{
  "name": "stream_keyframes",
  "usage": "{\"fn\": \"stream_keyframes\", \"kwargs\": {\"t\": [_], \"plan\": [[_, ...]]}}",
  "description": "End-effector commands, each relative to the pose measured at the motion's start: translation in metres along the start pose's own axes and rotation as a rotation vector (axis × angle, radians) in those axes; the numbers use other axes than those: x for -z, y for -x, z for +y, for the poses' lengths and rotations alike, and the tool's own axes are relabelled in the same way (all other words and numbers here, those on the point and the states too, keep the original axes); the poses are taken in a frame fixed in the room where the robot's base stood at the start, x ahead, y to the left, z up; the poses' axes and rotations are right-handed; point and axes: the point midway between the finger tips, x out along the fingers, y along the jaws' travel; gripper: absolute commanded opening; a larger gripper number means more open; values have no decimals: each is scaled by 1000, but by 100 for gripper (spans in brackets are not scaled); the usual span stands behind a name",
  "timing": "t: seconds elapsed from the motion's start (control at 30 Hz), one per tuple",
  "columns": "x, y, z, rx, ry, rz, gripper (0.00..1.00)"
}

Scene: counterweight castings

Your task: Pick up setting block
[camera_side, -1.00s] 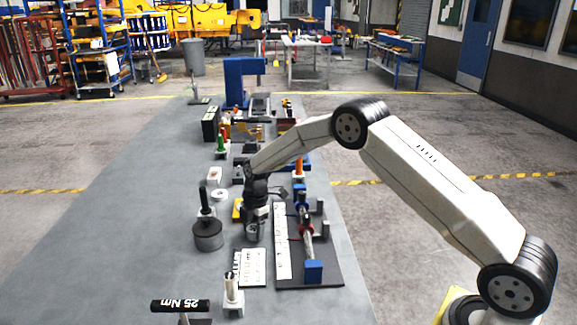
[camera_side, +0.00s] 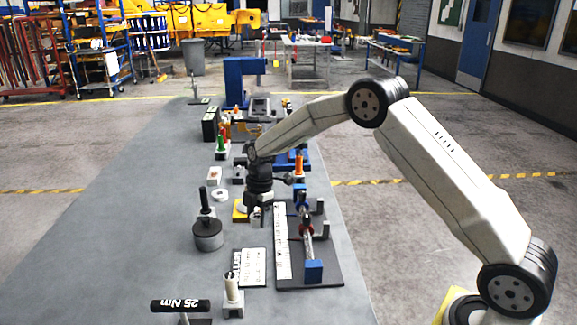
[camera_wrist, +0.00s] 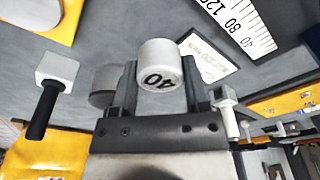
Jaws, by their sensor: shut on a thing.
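The setting block, a pale grey cylinder marked "40" on its end (camera_wrist: 161,66), sits between the two dark fingers of my gripper (camera_wrist: 163,88) in the wrist view. The fingers are shut on its sides. In the side view my gripper (camera_side: 258,208) points down over the grey bench, and the block (camera_side: 256,218) shows small below it. The block appears raised a little off the bench. The fingers partly hide its sides.
A yellow pad (camera_side: 239,211) lies close by on the left. A dark fixture plate with a white scale (camera_side: 282,240) is on the right. A white printed card (camera_side: 252,267) lies in front.

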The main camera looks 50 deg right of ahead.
Motion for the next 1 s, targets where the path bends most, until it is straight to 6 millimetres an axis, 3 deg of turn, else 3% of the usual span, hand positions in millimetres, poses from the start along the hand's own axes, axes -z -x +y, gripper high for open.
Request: {"fn": "stream_keyframes", "kwargs": {"t": [0.3,0.7,1.0], "plan": [[7,41,-33,-4,0,0,7],[12,63,-89,-4,-1,0,7],[14,73,-114,-3,0,0,7]]}}
